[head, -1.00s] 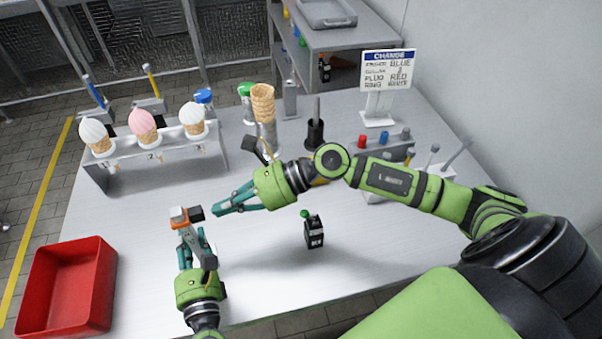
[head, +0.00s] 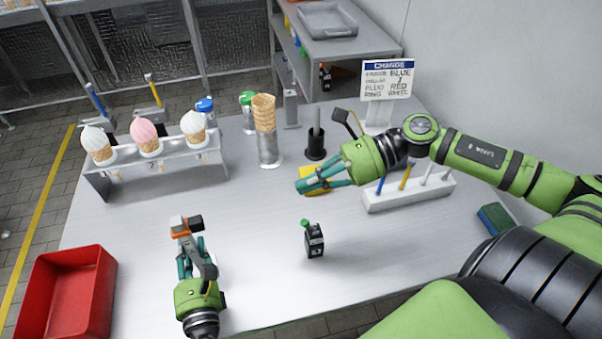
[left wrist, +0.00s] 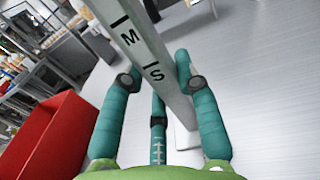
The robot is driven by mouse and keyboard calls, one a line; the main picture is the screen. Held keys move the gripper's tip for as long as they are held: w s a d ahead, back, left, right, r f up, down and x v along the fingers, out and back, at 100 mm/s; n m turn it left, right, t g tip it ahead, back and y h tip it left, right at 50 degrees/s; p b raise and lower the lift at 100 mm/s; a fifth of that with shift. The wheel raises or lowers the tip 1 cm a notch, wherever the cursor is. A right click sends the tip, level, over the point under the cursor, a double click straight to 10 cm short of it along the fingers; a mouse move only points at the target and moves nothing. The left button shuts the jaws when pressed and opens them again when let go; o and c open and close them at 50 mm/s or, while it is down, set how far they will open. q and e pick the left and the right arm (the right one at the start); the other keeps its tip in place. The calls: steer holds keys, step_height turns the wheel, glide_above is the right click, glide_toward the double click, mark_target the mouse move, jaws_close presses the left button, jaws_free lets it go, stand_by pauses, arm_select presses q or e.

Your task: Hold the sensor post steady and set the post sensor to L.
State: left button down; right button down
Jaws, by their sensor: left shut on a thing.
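The sensor post (head: 207,262) is a slim grey upright at the front left of the table. In the left wrist view the post (left wrist: 150,62) shows the letters M and S; L is outside that view. An orange and black sensor (head: 181,227) sits near the post's top in the head view; its exact mark cannot be read. My left gripper (head: 192,250) is shut on the post, with teal fingers on both sides of it. My right gripper (head: 305,184) is away from the post, beside a yellow item (head: 318,173). Its fingers look close together, but their gap is unclear.
A black box with a green knob (head: 314,242) stands right of the post. A red bin (head: 100,290) is at left. An ice-cream cone rack (head: 160,170), a wafer cone stack (head: 264,112) and a white pen holder (head: 410,194) stand further back. The table between post and box is clear.

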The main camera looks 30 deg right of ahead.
arm_select(q)
steer(key=c, duration=0.8)
jaws_free()
steer(key=shift+d, duration=0.1)
steer(key=shift+c, duration=0.2)
